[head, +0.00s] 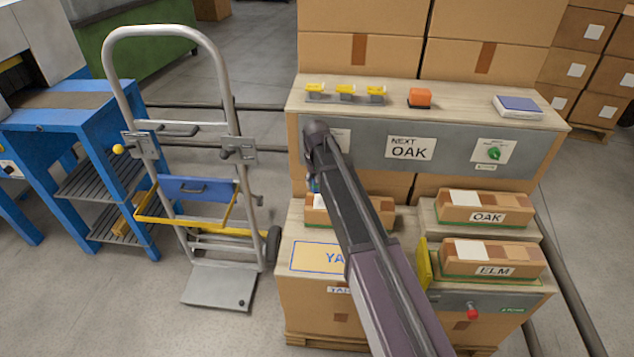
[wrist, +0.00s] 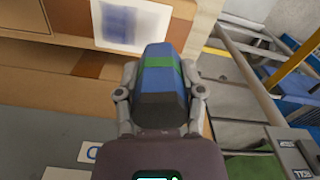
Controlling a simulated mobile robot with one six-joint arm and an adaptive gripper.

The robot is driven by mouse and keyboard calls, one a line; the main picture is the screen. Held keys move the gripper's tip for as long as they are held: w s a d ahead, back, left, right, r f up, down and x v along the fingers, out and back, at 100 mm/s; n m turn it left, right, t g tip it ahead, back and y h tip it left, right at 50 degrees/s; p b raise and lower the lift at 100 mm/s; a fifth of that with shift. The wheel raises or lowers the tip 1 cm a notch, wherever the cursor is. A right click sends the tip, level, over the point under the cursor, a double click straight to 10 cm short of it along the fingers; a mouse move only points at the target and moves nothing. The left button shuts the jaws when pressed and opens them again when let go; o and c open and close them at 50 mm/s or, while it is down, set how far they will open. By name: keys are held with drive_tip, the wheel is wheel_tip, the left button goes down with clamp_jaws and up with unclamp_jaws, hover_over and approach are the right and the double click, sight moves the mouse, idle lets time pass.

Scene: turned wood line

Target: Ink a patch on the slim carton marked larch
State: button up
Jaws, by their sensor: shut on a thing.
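My gripper (wrist: 159,70) is shut on a blue block-shaped tool with a green band and a dark near end (wrist: 160,100). In the head view my arm covers most of the gripper; a small blue bit of the tool (head: 314,184) shows at its left. Below it a slim carton (head: 384,208) sits partly behind my arm, its label hidden, so I cannot read whether it says larch. In the wrist view a carton top (wrist: 60,55) lies ahead, with a white patch (wrist: 130,22) bearing a blurred blue-grey mark. Whether the tool touches the carton is unclear.
Slim cartons marked OAK (head: 485,208) and ELM (head: 493,259) stand at right. A sign reads NEXT OAK (head: 410,148). The shelf above holds yellow-topped pieces (head: 345,90), an orange block (head: 419,97) and a blue-topped pad (head: 518,106). A hand truck (head: 240,190) stands left.

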sight(317, 191)
wheel_tip(317, 191, down, 4)
drive_tip(key=b, duration=0.3)
drive_tip(key=shift+f+b, duration=0.2)
drive_tip(key=shift+b, duration=0.15)
drive_tip(key=shift+d+f, duration=0.1)
drive_tip(key=shift+f, duration=0.1)
drive_tip(key=shift+d+r, duration=0.2)
drive_tip(key=shift+d, duration=1.85)
drive_tip(key=shift+w+a+r, duration=0.1)
drive_tip(key=shift+a, duration=1.95)
wheel_tip(317, 191, up, 4)
drive_tip(key=p, duration=0.3)
drive_tip(key=shift+a+f+p, duration=0.1)
drive_tip(key=shift+f+p, duration=0.1)
drive_tip(key=shift+p, duration=0.2)
wheel_tip(317, 191, up, 4)
drive_tip(key=p, duration=0.3)
drive_tip(key=shift+f+p, duration=0.15)
drive_tip(key=shift+p, duration=0.2)
drive_tip(key=shift+f, duration=0.25)
